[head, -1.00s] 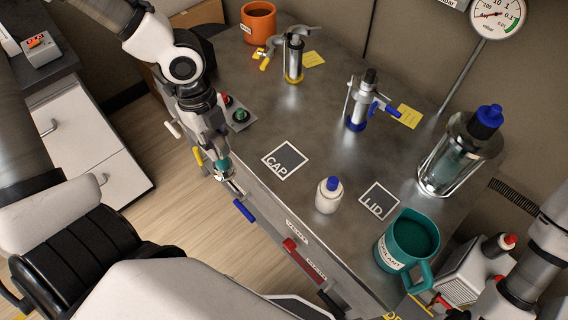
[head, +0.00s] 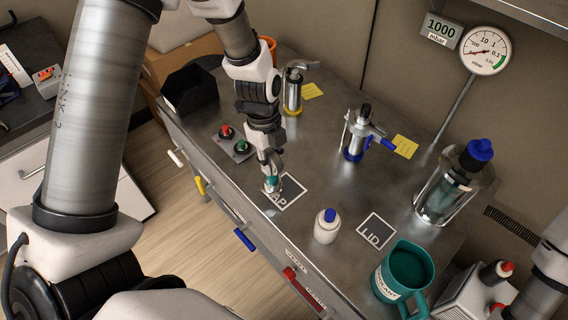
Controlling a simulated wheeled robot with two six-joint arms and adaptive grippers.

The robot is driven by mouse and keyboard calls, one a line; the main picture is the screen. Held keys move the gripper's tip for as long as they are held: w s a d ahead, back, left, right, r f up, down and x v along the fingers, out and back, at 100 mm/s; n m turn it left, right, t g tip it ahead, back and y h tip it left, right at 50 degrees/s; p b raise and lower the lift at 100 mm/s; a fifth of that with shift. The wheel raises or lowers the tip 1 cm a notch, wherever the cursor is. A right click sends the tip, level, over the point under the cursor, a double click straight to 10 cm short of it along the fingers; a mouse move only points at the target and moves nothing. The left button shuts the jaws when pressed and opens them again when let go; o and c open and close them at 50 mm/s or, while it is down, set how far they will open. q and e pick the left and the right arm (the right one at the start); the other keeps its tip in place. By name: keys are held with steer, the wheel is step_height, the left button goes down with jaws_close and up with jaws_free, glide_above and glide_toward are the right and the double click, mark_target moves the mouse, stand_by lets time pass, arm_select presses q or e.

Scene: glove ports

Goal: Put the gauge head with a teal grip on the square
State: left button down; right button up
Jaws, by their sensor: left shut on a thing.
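My left gripper (head: 271,186) is shut on the teal-gripped gauge head (head: 271,181). Only a small teal part of it shows between the fingers; the rest is hidden or too small to make out. The gripper is over the left corner of the dark, white-edged square marked CAP (head: 292,189), and partly covers its lettering. I cannot tell whether the gauge head touches the bench. A second dark square marked LID (head: 376,231) lies bare to the right. My right arm enters at the lower right; its gripper is out of view.
A white bottle with a blue cap (head: 326,228) stands between the squares. A teal mug (head: 403,270) is at front right. Two metal fittings (head: 293,92) (head: 357,142) and a glass vessel (head: 450,190) stand farther back. A button box (head: 236,146) is left of the gripper.

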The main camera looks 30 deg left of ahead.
arm_select(q)
steer(key=w+f, duration=0.1)
steer(key=d+f, duration=0.1)
steer(key=f, duration=0.1)
steer(key=w+d+f, duration=0.1)
steer(key=shift+w+f, duration=0.15)
steer(key=shift+w, duration=0.2)
steer(key=c, duration=1)
jaws_free()
steer(key=r, duration=0.4)
steer(key=a+r, duration=0.1)
steer(key=r, duration=0.7)
steer(key=shift+w+a+r, duration=0.2)
steer(key=shift+a, duration=0.05)
steer(key=shift+s, duration=0.1)
